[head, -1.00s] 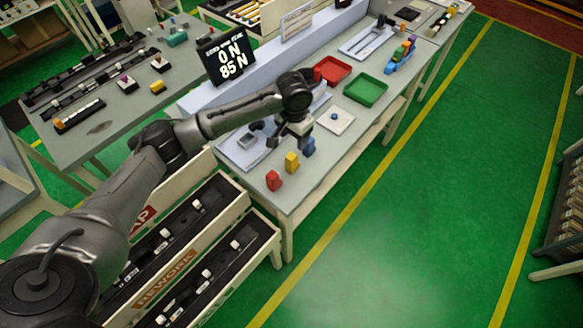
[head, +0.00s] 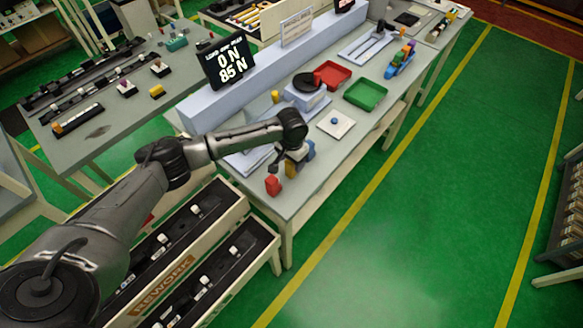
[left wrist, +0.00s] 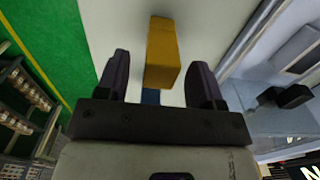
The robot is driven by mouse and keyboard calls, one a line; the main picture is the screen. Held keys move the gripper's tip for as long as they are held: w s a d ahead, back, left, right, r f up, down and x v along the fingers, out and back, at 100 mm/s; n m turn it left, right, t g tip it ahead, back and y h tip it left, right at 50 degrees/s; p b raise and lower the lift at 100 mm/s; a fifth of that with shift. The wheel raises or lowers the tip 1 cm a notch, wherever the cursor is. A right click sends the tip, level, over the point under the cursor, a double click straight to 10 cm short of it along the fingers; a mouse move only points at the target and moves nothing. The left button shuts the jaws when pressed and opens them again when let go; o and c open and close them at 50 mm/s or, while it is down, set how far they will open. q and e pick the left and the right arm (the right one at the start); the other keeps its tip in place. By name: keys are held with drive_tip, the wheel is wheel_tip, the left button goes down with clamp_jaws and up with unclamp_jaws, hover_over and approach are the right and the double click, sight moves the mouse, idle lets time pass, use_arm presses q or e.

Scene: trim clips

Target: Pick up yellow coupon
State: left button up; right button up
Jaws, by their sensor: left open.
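The yellow coupon (head: 290,170) is a small upright block near the front end of the grey worktable, between a red block (head: 273,186) and a blue block (head: 311,151). In the head view my left gripper (head: 284,160) is right at the yellow coupon and partly covers it. In the left wrist view the yellow coupon (left wrist: 162,50) shows between the two dark fingers of my open left gripper (left wrist: 160,78), with a gap on each side. A bit of blue shows below it. My right gripper is not in view.
Farther along the worktable (head: 300,200) are a white pad with a blue knob (head: 335,123), a green tray (head: 365,93), a red tray (head: 332,74) and a device with a black disc (head: 306,86). A black display (head: 229,62) stands behind. Rework bins (head: 185,275) are below left.

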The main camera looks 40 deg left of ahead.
use_arm(q)
drive_tip(key=shift+f, duration=1.2)
drive_tip(key=c, duration=1)
drive_tip(key=shift+r, duration=0.1)
